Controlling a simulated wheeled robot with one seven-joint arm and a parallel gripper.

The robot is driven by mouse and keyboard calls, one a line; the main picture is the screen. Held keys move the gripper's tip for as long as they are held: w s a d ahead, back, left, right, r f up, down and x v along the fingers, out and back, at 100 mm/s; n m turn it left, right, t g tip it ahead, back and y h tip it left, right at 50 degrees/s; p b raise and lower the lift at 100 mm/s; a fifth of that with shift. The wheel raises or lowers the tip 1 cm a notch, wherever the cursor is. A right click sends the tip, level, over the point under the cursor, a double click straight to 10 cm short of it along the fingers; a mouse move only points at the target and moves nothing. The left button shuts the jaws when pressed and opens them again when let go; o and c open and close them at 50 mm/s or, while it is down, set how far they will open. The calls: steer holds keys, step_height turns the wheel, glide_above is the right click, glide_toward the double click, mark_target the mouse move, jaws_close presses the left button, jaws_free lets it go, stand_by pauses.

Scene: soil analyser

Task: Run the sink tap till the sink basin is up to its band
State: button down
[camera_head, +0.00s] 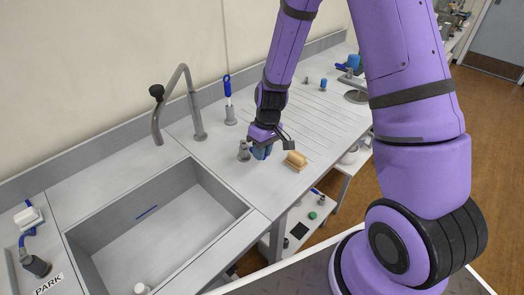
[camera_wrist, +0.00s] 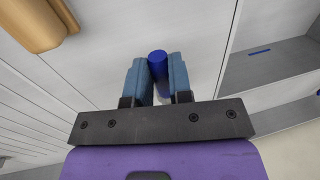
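The sink basin (camera_head: 226,187) is a grey sunken tub in the counter. Its blue band (camera_head: 147,212) is a short line on the inner wall, also in the wrist view (camera_wrist: 260,52). No water is visible. My gripper (camera_head: 262,152) is low over the counter, right of the tap, next to a short grey post (camera_head: 244,151). In the wrist view, a blue cylindrical handle (camera_wrist: 158,65) stands between my two blue-grey fingers, very close to both. I cannot tell whether they press on it.
A tan block (camera_head: 295,161) lies just right of my gripper. A grey fitting (camera_head: 36,266) with a blue part is at the left, near a PARK label. The ribbed drainboard (camera_head: 318,118) is mostly clear.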

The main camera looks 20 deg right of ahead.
steer(key=shift+d, duration=0.1)
steer(key=w+d+n, duration=0.1)
steer(key=n, duration=0.1)
steer(key=d+n, duration=0.1)
steer(key=n, duration=0.1)
steer(key=shift+w+d+g, duration=0.1)
steer(key=shift+w+g, duration=0.25)
steer(key=shift+g, duration=0.05)
steer(key=n, duration=0.1)
steer(key=w+d+n, duration=0.1)
steer(key=shift+w+d+n+h, duration=0.1)
steer(key=shift+w+n+h, duration=0.2)
steer(key=shift+n+h, duration=0.1)
steer(key=w+n, duration=0.1)
steer(key=w+d+n, duration=0.1)
steer(key=n, duration=0.1)
steer(key=shift+w+n+g+h, duration=0.1)
steer(key=shift+n+g+h, duration=0.2)
steer(key=shift+w+n+h, duration=0.3)
steer(key=shift+w+n, duration=0.8)
steer(key=shift+n, duration=0.5)
steer(key=c, duration=1)
jaws_free()
steer(key=shift+c, duration=0.2)
